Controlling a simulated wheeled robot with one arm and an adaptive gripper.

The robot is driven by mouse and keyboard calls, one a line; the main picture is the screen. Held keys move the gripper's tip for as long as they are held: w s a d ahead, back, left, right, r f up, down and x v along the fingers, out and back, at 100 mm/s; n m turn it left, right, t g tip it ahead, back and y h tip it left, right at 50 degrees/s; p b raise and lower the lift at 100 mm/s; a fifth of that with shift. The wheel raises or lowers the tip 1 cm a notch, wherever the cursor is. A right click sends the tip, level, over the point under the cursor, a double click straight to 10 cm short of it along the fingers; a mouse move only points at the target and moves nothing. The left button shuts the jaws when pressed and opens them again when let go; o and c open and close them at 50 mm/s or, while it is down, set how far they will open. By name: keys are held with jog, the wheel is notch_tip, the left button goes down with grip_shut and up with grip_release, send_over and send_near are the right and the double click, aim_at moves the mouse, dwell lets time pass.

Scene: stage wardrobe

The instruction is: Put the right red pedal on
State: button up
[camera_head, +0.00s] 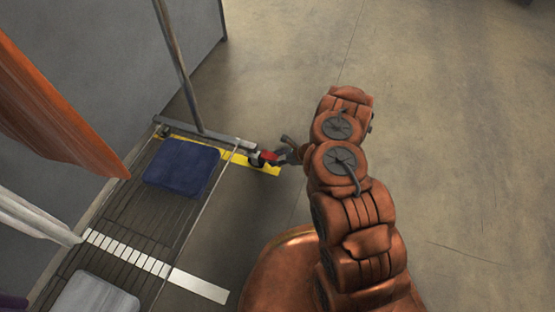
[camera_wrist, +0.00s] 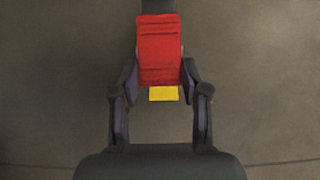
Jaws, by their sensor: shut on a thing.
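The red pedal (camera_head: 266,156) sits at the near right end of the rack's grey base bar (camera_head: 215,138), low over yellow floor tape. In the wrist view the red pedal (camera_wrist: 160,50) fills the space between the fingertips. My gripper (camera_wrist: 160,76) is shut on it, one finger at each side of its lower part. In the head view my gripper (camera_head: 283,153) reaches the pedal from the right. Whether the pedal is pressed down or raised cannot be told. The caster under it is mostly hidden.
The rack's slatted shelf (camera_head: 150,215) holds a folded blue cloth (camera_head: 180,166) and a grey item (camera_head: 95,298). An upright pole (camera_head: 178,65) and hanging orange cloth (camera_head: 50,105) stand left. Yellow tape (camera_head: 240,160) and white tape (camera_head: 200,285) mark the floor. Floor to the right is clear.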

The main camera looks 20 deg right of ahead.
jog(key=shift+s+a+f+y, duration=0.1)
jog(key=shift+s+a+y, duration=0.05)
jog(key=shift+a+y, duration=0.15)
jog(key=o, duration=1.1)
jog(key=shift+d, duration=0.1)
jog(key=shift+o, duration=0.2)
jog(key=shift+d, duration=0.1)
jog(key=shift+d, duration=0.1)
jog(key=shift+d+r, duration=0.2)
jog(key=shift+r, duration=0.05)
jog(key=v, duration=1.1)
jog(key=shift+s, duration=0.25)
